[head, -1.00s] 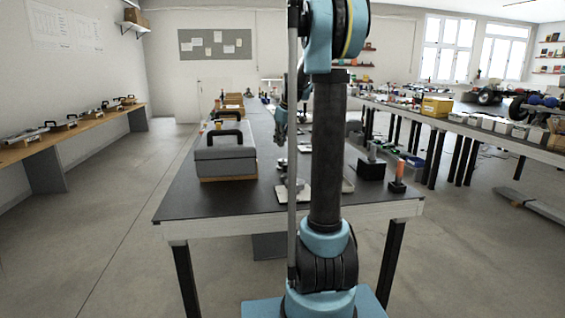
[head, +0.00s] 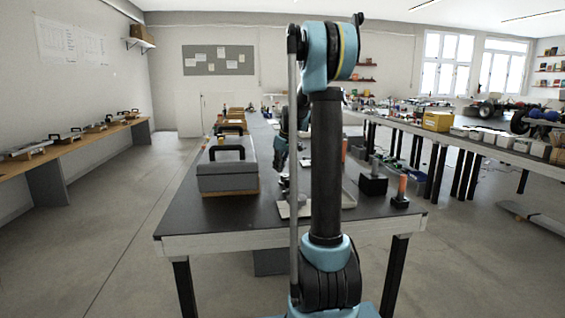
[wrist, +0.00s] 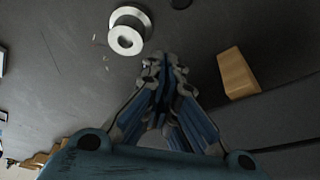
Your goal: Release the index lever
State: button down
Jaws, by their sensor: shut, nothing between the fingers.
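My gripper (head: 280,165) hangs above the dark workbench (head: 215,219), partly behind my arm in the head view. The wrist view shows its fingers (wrist: 165,62) drawn together and empty over a dark surface. A pale metal spool-like part (wrist: 127,36) lies just beyond the fingertips to the left, apart from them. Small metal parts on a light plate (head: 284,210) sit on the bench below the gripper, partly hidden by my arm. I cannot pick out the index lever with certainty in either view.
A grey case (head: 228,178) with a black handle stands on the bench left of the gripper. A dark block (head: 373,185) and an orange-topped post (head: 402,187) stand to the right. A wooden block (wrist: 237,73) lies right of the fingers. The bench's front left is clear.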

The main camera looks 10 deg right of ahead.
aim_at(287, 183)
jog(key=x, duration=0.3)
jog(key=shift+w+a+f, duration=0.1)
jog(key=shift+w+f, duration=0.05)
jog(key=shift+f, duration=0.25)
jog(key=shift+s+d, duration=0.4)
jog(key=shift+s, duration=0.2)
jog(key=shift+s+d, duration=0.4)
jog(key=shift+s, duration=0.15)
jog(key=shift+s+d, duration=0.35)
jog(key=shift+s, duration=0.2)
jog(key=shift+d, duration=0.45)
jog(key=shift+a, duration=0.2)
